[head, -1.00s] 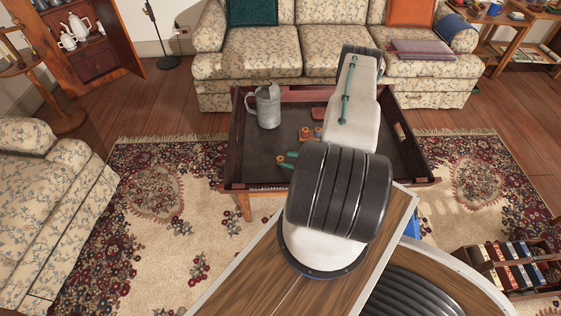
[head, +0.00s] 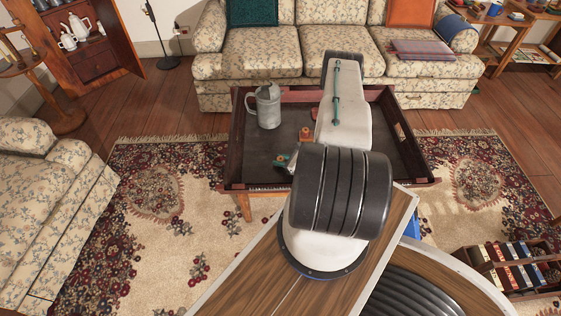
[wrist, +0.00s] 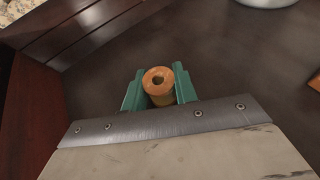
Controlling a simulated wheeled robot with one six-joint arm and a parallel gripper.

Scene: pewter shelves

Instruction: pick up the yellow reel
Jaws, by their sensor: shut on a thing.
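The yellow reel (wrist: 160,97) is upright in the wrist view, with an orange-brown flange and a hole in its top. My gripper (wrist: 159,91) has its two green fingers shut on the reel, one on either side. In the head view my gripper (head: 283,160) shows as a small green patch beside my arm, at the near part of the dark tray table (head: 254,158). My arm hides most of the gripper there. I cannot tell whether the reel's base touches the tray.
A grey metal jug (head: 268,106) stands at the tray's back left. A small orange-brown piece (head: 305,132) lies beside my arm. The tray's raised walls surround the work area. A floral sofa (head: 262,58) stands behind.

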